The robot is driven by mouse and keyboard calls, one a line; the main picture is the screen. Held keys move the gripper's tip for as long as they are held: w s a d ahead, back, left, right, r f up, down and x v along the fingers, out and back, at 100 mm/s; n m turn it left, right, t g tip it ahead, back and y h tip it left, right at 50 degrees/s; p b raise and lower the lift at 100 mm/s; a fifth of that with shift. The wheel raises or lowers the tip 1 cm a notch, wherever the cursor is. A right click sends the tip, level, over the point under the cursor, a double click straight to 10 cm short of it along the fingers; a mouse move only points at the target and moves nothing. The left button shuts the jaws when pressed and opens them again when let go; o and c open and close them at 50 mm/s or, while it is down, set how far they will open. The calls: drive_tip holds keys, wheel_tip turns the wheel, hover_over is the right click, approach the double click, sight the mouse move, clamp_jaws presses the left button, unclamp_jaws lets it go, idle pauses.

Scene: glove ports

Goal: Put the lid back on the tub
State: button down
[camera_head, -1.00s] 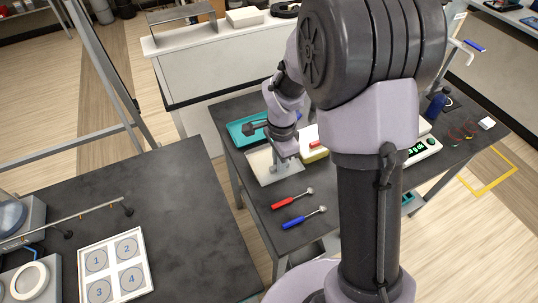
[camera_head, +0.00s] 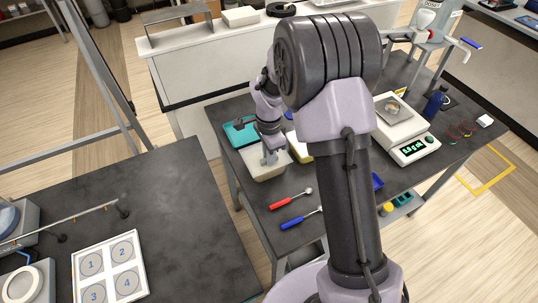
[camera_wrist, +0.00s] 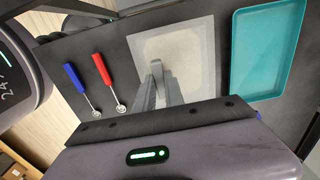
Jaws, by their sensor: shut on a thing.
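The pale, square lid (camera_wrist: 180,45) fills the middle of the wrist view, with a greyish border and a lighter centre. The tub is mostly hidden in the wrist view.
A red-handled tool (camera_head: 290,199) and a blue-handled tool (camera_head: 300,219) lie in front. A scale (camera_head: 402,128) stands to the right. The left table (camera_head: 170,210) has clear room.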

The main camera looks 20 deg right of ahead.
drive_tip(key=shift+f, duration=0.2)
drive_tip(key=c, duration=1.4)
unclamp_jaws()
drive_tip(key=shift+r, duration=0.1)
drive_tip(key=shift+c, duration=0.2)
drive_tip(key=s+a+r+n+t+p, duration=0.1)
drive_tip(key=s+r+p, duration=0.1)
drive_tip(key=r, duration=0.9)
drive_tip(key=s+r+n+t+p, duration=0.1)
drive_tip(key=s+r+n, duration=0.15)
drive_tip(key=r, duration=0.85)
drive_tip(key=s+a+r+n+t+y, duration=0.1)
drive_tip(key=s+r+n+t, duration=0.1)
drive_tip(key=s, duration=0.8)
drive_tip(key=s+a+r+n+t+y, duration=0.1)
drive_tip(key=s+r+n, duration=0.3)
drive_tip(key=s, duration=0.7)
drive_tip(key=shift+a+r+n+t, duration=0.25)
drive_tip(key=shift+a+n+t, duration=0.2)
drive_tip(key=shift+n, duration=0.5)
